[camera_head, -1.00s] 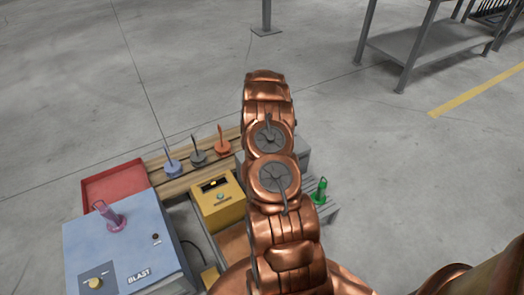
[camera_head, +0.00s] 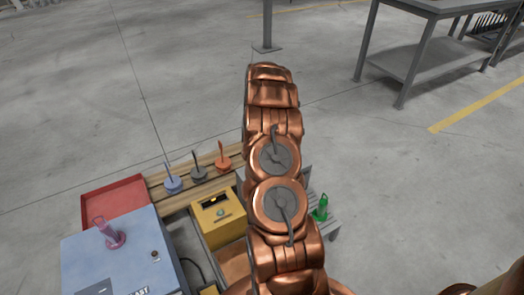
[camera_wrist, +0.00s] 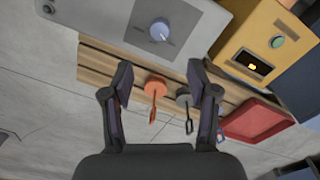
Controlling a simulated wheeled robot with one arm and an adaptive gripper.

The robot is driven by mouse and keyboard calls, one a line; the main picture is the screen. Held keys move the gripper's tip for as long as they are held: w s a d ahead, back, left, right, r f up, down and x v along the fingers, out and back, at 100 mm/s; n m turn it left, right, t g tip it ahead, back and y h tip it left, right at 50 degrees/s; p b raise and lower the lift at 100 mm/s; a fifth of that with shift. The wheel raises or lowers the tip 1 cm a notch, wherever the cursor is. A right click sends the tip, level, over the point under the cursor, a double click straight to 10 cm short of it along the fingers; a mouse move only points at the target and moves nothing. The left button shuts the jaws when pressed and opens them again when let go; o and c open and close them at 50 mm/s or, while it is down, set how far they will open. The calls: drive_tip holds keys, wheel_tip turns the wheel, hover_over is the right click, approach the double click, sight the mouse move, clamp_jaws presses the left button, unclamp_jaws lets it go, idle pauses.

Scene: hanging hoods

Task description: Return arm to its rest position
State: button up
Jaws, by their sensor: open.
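My arm, copper-coloured, rises up the middle of the head view and hides part of the bench behind it. My gripper is not visible in the head view. In the wrist view my gripper (camera_wrist: 161,88) is open, its two dark fingers apart with nothing held between them. Beyond the fingers lie the orange hanging piece (camera_wrist: 155,88) and the dark grey one (camera_wrist: 185,101) on a wooden slatted surface (camera_wrist: 95,60). The gap between fingertips and pieces is hard to judge.
The head view shows a blue blast box (camera_head: 120,262) with a pink piece (camera_head: 109,235), a red tray (camera_head: 115,198), a yellow box (camera_head: 218,216), blue (camera_head: 173,184), grey (camera_head: 198,173) and orange (camera_head: 222,161) pieces, and a green piece (camera_head: 320,210). A grey table (camera_head: 415,62) stands back right. Open floor lies behind.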

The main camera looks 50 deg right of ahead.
idle(0.4)
drive_tip(key=a+r+p, duration=0.7)
drive_tip(key=a+r, duration=0.8)
drive_tip(key=r, duration=0.4)
drive_tip(key=s+a+r+y+p, duration=0.1)
drive_tip(key=s+a+r+p, duration=0.2)
drive_tip(key=a+r, duration=0.45)
drive_tip(key=s+a+r+p, duration=0.3)
drive_tip(key=a+r, duration=0.3)
drive_tip(key=r, duration=0.2)
drive_tip(key=s+a+r+p, duration=0.4)
drive_tip(key=s+r, duration=0.2)
drive_tip(key=s, duration=0.3)
drive_tip(key=s+a+r+m+g+p, duration=0.1)
drive_tip(key=s+a+r+p, duration=0.4)
drive_tip(key=s, duration=0.4)
drive_tip(key=s+a+r+p, duration=0.4)
drive_tip(key=s+r, duration=0.3)
drive_tip(key=s, duration=0.2)
drive_tip(key=shift+a+r+m+g, duration=0.4)
drive_tip(key=shift+a, duration=0.3)
